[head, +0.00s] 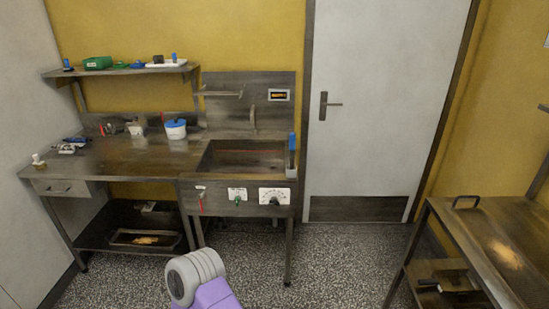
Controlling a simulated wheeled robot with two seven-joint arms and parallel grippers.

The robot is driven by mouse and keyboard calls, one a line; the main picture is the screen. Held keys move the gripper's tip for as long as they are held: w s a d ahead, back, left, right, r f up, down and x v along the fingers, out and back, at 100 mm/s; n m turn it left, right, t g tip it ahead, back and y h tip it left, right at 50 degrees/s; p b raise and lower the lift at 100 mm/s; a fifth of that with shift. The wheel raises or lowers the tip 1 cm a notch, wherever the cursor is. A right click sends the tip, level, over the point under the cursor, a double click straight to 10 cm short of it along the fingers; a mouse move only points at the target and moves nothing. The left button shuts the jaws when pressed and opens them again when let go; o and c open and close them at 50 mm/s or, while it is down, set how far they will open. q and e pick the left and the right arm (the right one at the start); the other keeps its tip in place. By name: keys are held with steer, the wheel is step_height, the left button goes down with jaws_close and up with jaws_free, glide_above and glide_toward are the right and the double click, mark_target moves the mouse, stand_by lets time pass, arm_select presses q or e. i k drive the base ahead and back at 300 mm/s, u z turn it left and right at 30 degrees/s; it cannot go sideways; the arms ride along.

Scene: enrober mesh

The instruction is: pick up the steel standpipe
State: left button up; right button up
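A thin upright steel tube (253,119) stands against the splashback behind the sink basin; it may be the steel standpipe or a tap, and I cannot tell which. A horizontal steel bar (220,93) runs across the upper splashback to its left. The sink basin (245,158) is sunk into the right end of the steel bench. Neither of my grippers shows; only a grey and purple part of my own arm is at the bottom edge.
The bench (110,160) holds a blue-lidded white tub (175,129) and small items. A blue-topped holder (292,155) stands at the sink's right edge. A steel table (485,230) is at the right. The speckled floor (335,255) between is clear.

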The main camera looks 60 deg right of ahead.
mark_target(293, 135)
steer(key=z, duration=0.2)
steer(key=i, duration=1.8)
steer(key=z, duration=1.45)
steer(key=i, duration=0.95)
steer(key=z, duration=1.05)
